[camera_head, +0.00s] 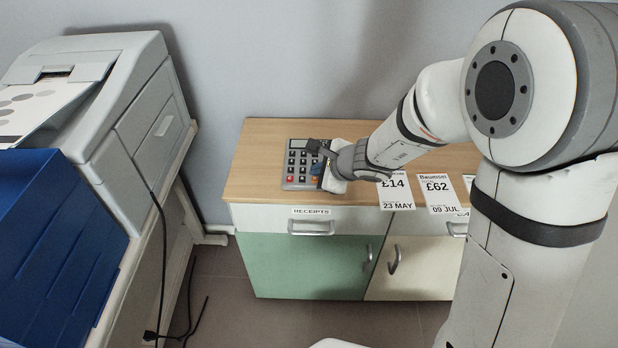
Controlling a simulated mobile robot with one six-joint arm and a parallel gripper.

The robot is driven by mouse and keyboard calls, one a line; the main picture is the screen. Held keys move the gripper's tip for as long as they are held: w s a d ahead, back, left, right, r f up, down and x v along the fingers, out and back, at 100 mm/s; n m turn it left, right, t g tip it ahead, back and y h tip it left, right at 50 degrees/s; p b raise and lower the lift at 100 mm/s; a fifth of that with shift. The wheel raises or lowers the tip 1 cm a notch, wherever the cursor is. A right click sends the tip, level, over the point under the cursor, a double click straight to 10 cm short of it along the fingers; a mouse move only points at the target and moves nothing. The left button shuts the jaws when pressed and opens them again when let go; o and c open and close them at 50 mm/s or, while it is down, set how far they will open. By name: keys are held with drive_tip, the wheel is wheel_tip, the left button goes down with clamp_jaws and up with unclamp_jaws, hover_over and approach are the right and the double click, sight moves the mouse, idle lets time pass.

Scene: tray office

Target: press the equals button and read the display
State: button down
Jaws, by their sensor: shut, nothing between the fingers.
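A dark grey calculator (290,170) with several buttons lies on the wooden top of a low cabinet, near its left end. A red button shows at its lower left and a blue patch at its right side. My gripper (316,150) is shut and empty, with its dark fingertips over the calculator's upper right part. I cannot tell if the tips touch it. The gripper covers the right side of the calculator. The display cannot be read from here, and I cannot make out the equals button.
The cabinet top (262,143) is clear left of the calculator. Paper slips (396,192) marked £14 and £62 lie at its front edge, right of the gripper. A drawer (308,217) is labelled RECEIPTS. A printer (125,110) and blue tray (55,245) stand left; cables hang between.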

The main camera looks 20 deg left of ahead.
drive_tip(key=shift+f, duration=0.15)
idle(0.6)
drive_tip(key=shift+w+f+b, duration=0.15)
drive_tip(key=shift+f+b, duration=0.15)
drive_tip(key=shift+b, duration=0.3)
drive_tip(key=shift+f+b, duration=0.4)
drive_tip(key=shift+b, duration=0.1)
idle(0.4)
drive_tip(key=shift+r, duration=0.1)
drive_tip(key=shift+r+p, duration=0.6)
drive_tip(key=shift+r, duration=0.15)
wheel_tip(320, 180, up, 5)
drive_tip(key=p, duration=0.4)
idle(0.7)
